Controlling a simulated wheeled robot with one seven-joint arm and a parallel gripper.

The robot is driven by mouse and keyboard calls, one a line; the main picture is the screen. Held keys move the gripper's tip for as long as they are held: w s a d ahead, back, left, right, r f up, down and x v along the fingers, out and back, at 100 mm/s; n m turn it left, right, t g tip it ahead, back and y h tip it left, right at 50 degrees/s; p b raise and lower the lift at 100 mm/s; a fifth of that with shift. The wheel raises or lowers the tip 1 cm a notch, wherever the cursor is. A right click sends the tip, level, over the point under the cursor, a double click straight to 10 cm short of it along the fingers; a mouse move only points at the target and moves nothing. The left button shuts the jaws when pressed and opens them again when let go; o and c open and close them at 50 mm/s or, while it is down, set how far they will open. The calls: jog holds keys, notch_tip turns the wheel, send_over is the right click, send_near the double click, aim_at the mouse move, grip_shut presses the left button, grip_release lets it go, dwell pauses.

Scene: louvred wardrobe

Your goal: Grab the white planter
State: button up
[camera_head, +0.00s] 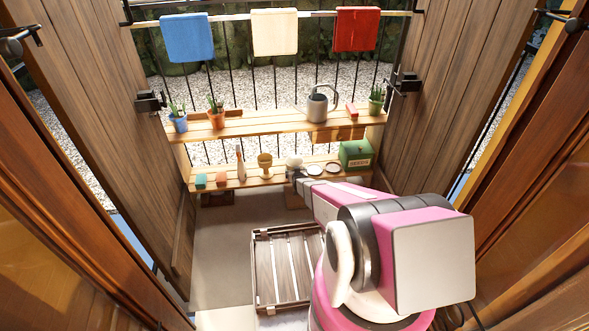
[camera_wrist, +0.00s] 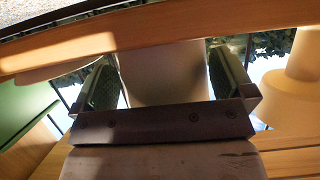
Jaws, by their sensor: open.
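The white planter (camera_head: 294,161) stands on the lower wooden shelf (camera_head: 225,182), between a yellow object and pale saucers. My gripper (camera_head: 296,176) is at its near side and hides its lower part. In the wrist view a pale, shaded surface, apparently the planter (camera_wrist: 165,72), fills the space between the two dark fingers of my gripper (camera_wrist: 163,84). The fingers are open, one on each side of it. I cannot tell whether either finger touches it.
The yellow object (camera_head: 265,162) stands close to the left. The saucers (camera_head: 323,168) and a green box (camera_head: 355,153) are to the right. The upper shelf (camera_head: 250,125) runs above, with a watering can (camera_head: 317,105). A slatted crate (camera_head: 283,270) lies on the floor.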

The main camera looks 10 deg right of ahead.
jog(key=c, duration=0.6)
jog(key=shift+r, duration=0.1)
